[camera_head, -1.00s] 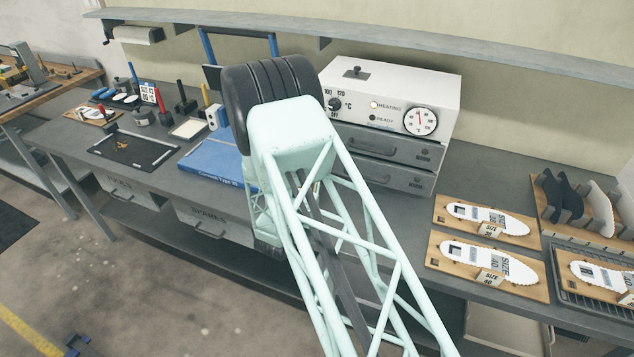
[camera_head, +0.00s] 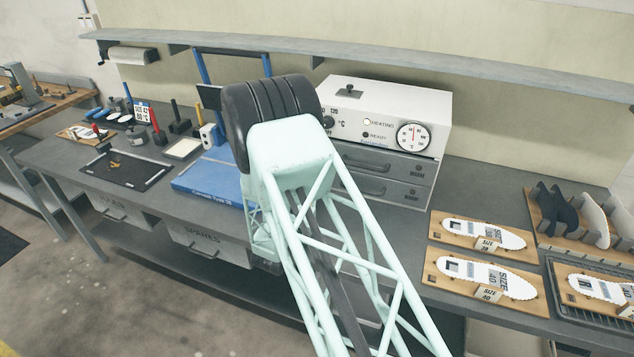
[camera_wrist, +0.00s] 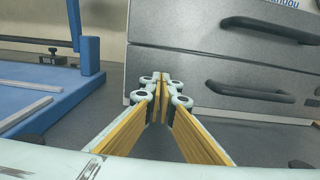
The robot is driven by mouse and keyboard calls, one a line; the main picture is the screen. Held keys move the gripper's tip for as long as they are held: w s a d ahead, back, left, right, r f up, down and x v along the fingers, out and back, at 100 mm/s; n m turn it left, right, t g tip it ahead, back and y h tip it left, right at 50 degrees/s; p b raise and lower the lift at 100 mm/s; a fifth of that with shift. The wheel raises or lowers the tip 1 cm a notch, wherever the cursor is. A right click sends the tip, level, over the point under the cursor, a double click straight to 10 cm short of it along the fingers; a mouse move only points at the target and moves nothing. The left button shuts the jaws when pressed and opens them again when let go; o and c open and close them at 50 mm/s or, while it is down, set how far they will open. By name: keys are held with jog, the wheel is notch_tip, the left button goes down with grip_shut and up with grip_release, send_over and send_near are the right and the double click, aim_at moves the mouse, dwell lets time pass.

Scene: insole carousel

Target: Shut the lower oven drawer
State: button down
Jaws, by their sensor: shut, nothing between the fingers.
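The oven (camera_head: 385,97) is a white box with a dial and knob, above two grey drawers. The lower oven drawer (camera_head: 412,193) is partly hidden behind my arm in the head view. In the wrist view the lower drawer (camera_wrist: 180,75) has a dark bar handle (camera_wrist: 250,92). Its front looks about level with the upper drawer (camera_wrist: 200,22); I cannot make out a gap. My gripper (camera_wrist: 162,84) is shut and empty, left of the lower handle, in front of the drawer's left part. Whether it touches the front is unclear. The head view hides it behind the arm.
A blue stand (camera_wrist: 60,90) is left of the gripper on the grey bench. Wooden boards with white insoles (camera_head: 485,280) lie right of the oven. A shelf (camera_head: 400,72) runs along the wall above. Bare bench top lies between oven and boards.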

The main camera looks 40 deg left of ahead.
jog(key=v, duration=1.3)
jog(key=shift+s+f, duration=0.1)
jog(key=shift+s, duration=0.15)
jog(key=shift+w+d, duration=0.1)
